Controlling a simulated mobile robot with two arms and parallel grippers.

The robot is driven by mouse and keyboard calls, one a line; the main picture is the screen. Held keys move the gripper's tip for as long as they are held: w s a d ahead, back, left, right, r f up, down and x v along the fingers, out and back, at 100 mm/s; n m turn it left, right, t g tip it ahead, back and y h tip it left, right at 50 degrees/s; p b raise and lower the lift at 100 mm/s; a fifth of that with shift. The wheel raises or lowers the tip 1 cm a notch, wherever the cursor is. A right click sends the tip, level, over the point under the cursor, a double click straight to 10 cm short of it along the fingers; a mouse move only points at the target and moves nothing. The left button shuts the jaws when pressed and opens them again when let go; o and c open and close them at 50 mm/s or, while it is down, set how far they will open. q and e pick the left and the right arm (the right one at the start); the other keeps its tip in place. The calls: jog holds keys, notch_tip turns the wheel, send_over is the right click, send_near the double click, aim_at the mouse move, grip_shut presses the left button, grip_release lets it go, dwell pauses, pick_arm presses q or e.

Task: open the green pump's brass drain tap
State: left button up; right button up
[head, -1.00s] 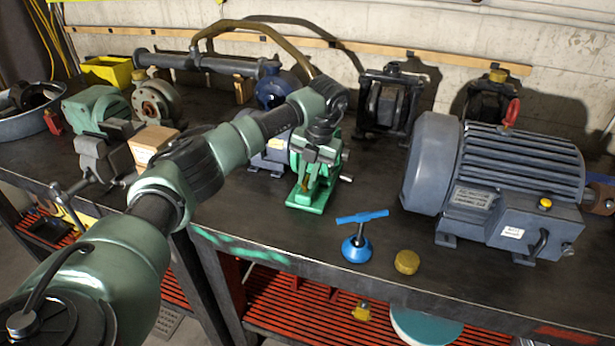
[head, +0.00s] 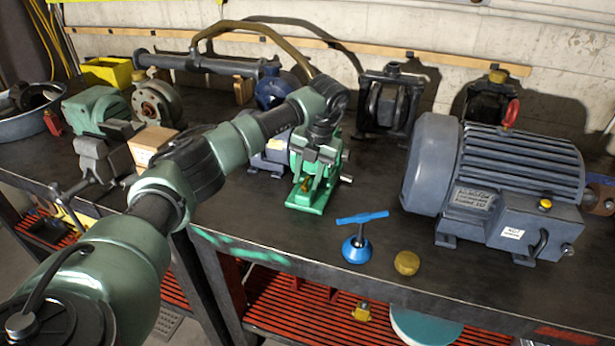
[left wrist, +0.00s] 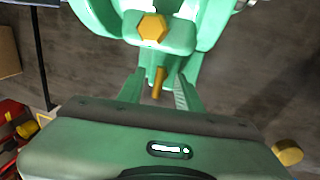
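The green pump (head: 306,199) stands on the dark bench, partly hidden behind my left gripper. In the left wrist view the pump's green body (left wrist: 212,22) carries a yellow hexagonal plug (left wrist: 151,27). Below the plug is the brass drain tap (left wrist: 158,82), a short narrow piece pointing toward the gripper. My left gripper (head: 317,186) is over the front of the pump, pointing down. In the left wrist view the left gripper (left wrist: 158,97) is open, with one finger on each side of the tap and gaps between. I see no contact with the tap. My right gripper is not in view.
A blue T-handled part (head: 356,248) and a brass cap (head: 407,262) lie right of the pump. A large grey motor (head: 490,190) fills the right side. A vise (head: 100,155) and cardboard box (head: 150,146) are to the left. The bench front between is clear.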

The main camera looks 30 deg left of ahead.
pick_arm(q)
notch_tip(320, 180, up, 8)
jog(key=d+b, duration=0.1)
jog(key=shift+w+d+f+b, duration=0.2)
jog(key=shift+d+b, duration=0.05)
jog(key=shift+b, duration=0.05)
dwell(0.3)
